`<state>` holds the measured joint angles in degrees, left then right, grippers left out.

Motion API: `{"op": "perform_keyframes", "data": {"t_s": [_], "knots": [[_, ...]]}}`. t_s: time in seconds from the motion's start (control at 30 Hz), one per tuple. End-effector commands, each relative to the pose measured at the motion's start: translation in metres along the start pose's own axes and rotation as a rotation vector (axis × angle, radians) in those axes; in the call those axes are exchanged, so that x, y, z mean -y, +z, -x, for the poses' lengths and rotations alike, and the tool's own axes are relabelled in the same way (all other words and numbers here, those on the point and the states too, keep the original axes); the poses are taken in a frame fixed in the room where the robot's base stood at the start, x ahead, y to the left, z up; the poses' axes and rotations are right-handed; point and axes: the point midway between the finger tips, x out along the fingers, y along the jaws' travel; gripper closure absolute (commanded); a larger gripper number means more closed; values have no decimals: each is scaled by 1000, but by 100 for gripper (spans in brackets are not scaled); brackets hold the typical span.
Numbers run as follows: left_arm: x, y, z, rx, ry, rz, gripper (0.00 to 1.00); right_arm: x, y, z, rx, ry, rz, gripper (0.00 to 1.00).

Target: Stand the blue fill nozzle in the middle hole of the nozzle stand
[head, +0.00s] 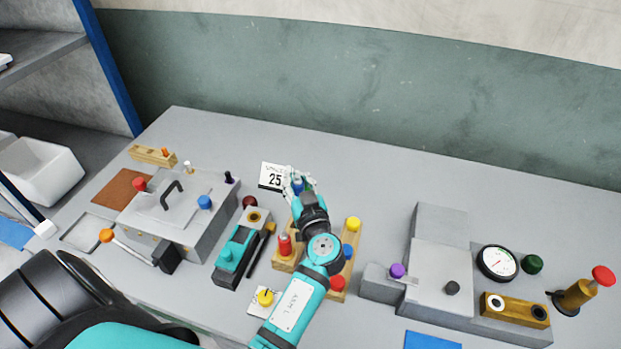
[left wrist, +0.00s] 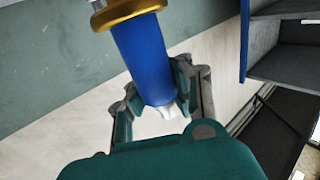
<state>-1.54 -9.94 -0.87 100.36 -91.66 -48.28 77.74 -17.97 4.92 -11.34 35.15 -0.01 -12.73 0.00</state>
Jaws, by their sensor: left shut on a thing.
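The blue fill nozzle (left wrist: 140,58) is a blue cylinder with a gold collar and a pale tip. My left gripper (left wrist: 160,98) is shut on it near the pale-tip end. In the head view the left gripper (head: 297,184) is above the table, in front of the number card, with a bit of the blue nozzle (head: 298,188) showing between its fingers. A wooden block that looks like the nozzle stand (head: 286,265) is below, left of my forearm, with a red nozzle (head: 284,245) upright in it. My arm hides part of this block, and its middle hole cannot be made out. My right gripper is not in view.
A wooden strip with yellow (head: 353,223), blue and red knobs lies right of my forearm. A teal device (head: 236,252) and a grey press (head: 180,217) stand left. A grey machine with a gauge (head: 497,263) stands right. The back of the table is mostly clear.

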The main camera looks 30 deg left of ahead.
Motion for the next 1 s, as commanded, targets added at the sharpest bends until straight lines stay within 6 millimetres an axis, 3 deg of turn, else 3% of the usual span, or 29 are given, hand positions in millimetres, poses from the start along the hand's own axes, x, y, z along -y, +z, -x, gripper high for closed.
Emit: {"op": "perform_keyframes", "data": {"t_s": [0.1, 0.23, 0.67, 1.0], "knots": [[0, -1, 0, -2, 1, 1, 100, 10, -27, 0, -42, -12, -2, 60], [-1, 0, 0, -1, 2, 0, 100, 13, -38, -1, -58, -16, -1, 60], [-1, 36, 0, -1, 2, -1, 100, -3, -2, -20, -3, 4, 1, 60], [-1, 55, 0, -2, 2, -1, 100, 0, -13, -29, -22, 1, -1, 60]]}}
